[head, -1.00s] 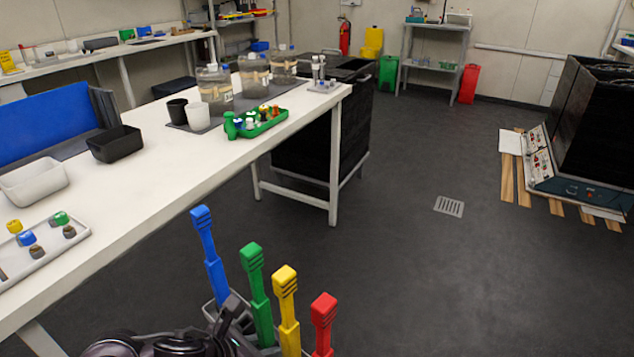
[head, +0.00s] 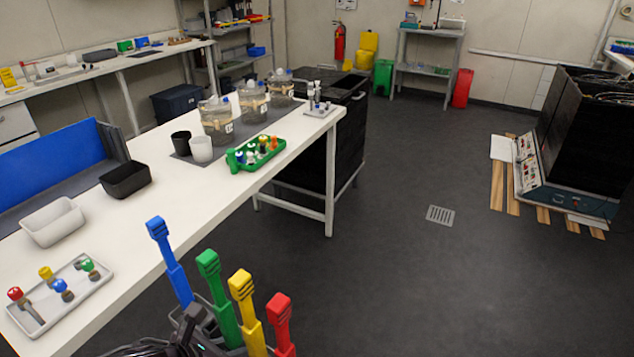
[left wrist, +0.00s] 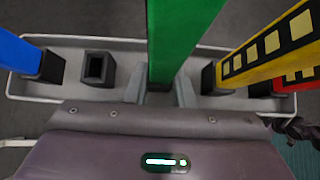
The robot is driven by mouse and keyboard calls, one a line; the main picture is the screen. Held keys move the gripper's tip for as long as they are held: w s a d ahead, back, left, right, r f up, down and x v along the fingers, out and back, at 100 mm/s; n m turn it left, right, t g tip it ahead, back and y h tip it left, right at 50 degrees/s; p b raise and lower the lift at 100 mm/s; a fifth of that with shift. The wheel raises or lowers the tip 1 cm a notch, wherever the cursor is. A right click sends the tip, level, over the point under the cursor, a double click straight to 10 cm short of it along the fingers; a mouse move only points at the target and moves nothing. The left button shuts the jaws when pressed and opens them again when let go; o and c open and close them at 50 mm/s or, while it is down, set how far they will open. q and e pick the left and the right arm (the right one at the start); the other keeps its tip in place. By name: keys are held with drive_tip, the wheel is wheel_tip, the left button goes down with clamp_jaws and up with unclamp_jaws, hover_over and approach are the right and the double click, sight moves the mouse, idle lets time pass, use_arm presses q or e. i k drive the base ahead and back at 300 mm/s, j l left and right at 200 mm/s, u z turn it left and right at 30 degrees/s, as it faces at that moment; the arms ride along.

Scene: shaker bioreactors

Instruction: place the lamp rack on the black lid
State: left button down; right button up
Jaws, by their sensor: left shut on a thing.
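The lamp rack is a grey tray (left wrist: 125,68) with a blue lamp (head: 168,262), a green lamp (head: 222,300), a yellow lamp (head: 248,312) and a red lamp (head: 280,325) standing up from it. My left gripper (head: 190,325) is shut on the rack near the foot of the green lamp. It holds the rack in the air at the bottom of the head view, in front of the table. In the left wrist view an empty socket shows between the blue and green lamps. A black top (head: 345,85) shows on the dark cart behind the table's far end; I cannot tell whether it is the lid.
The white table (head: 165,215) runs along the left, with bottles (head: 216,125), a green tray (head: 232,168), a black bin (head: 125,180) and a white bin (head: 52,222). A large black box (head: 580,125) stands on planks at the right. The middle floor is clear.

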sight(321, 81)
drive_tip(key=i+l+z, duration=0.25)
drive_tip(key=i, duration=0.2)
drive_tip(key=i+z, duration=0.25)
drive_tip(key=i, duration=0.15)
drive_tip(key=i+z, duration=0.25)
drive_tip(key=i, duration=1.25)
drive_tip(key=i+l, duration=0.1)
drive_tip(key=i, duration=1.35)
drive_tip(key=i+u, duration=0.35)
drive_tip(key=i+l+u, duration=0.35)
drive_tip(key=i, duration=0.2)
drive_tip(key=i+l+u, duration=0.25)
drive_tip(key=i+u, duration=0.15)
drive_tip(key=i+l+u, duration=0.2)
drive_tip(key=u, duration=0.2)
drive_tip(key=i+l+u, duration=0.5)
drive_tip(key=l+u, duration=0.25)
drive_tip(key=i+l+u, duration=0.15)
drive_tip(key=u, duration=0.2)
drive_tip(key=l, duration=0.1)
